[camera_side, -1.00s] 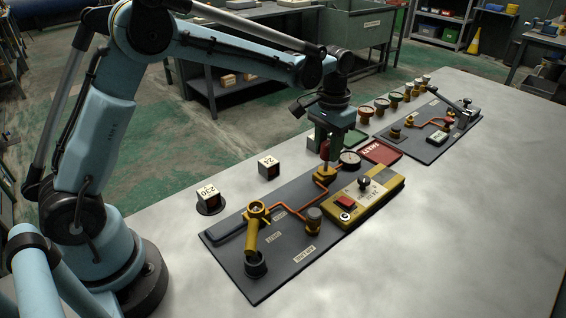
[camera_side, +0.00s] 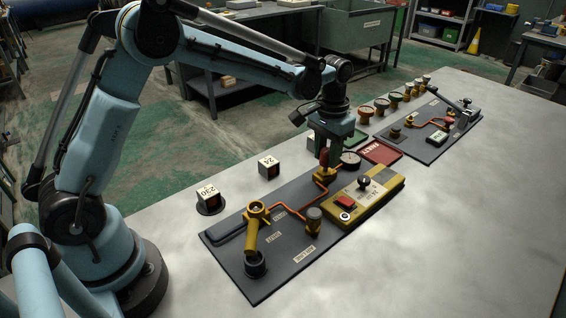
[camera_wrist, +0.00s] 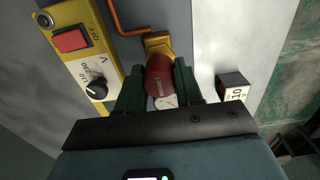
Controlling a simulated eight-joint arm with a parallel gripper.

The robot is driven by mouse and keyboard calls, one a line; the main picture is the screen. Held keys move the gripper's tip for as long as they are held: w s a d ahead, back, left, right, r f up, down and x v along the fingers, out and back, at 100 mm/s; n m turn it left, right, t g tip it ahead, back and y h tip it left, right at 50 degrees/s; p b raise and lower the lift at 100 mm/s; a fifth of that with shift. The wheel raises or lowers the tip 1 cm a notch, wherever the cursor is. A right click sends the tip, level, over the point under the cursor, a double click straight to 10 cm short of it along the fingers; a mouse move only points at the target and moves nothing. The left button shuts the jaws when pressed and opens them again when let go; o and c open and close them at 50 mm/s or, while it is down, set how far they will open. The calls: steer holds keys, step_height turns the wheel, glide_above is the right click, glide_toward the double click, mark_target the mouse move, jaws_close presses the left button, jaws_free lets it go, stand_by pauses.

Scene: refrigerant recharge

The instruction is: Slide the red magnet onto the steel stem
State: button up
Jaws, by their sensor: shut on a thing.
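The red magnet (camera_side: 325,157) is a small red cylinder; it also shows in the wrist view (camera_wrist: 159,82). My gripper (camera_wrist: 160,90) is shut on it, one green finger on each side. In the side view my gripper (camera_side: 325,153) points down over the brass valve block (camera_side: 323,173) on the dark board. The block shows at the magnet's far end in the wrist view (camera_wrist: 157,45). The magnet appears upright and at the top of the block. The steel stem is not visible; I cannot tell how far the magnet is around it.
A gauge (camera_side: 350,160) and a yellow control box (camera_side: 366,198) stand close to the right. The red tray (camera_side: 381,152) is behind them. The table's right side is clear.

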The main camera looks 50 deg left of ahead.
steer(key=shift+f, duration=0.95)
steer(key=o, duration=1.4)
steer(key=shift+r, duration=3.5)
steer(key=shift+s+a+r, duration=0.1)
steer(key=shift+s+r, duration=0.2)
steer(key=shift+r, duration=0.05)
steer(key=s+a+t, duration=0.1)
steer(key=s+t, duration=0.1)
steer(key=s, duration=0.4)
steer(key=s+a+r+t, duration=0.1)
steer(key=s+t, duration=0.1)
steer(key=s, duration=0.4)
steer(key=s+r+t, duration=0.1)
steer(key=s+t, duration=0.2)
steer(key=s, duration=0.3)
steer(key=shift+s+a+r, duration=0.1)
steer(key=shift+s+a, duration=0.15)
steer(key=shift+a, duration=0.15)
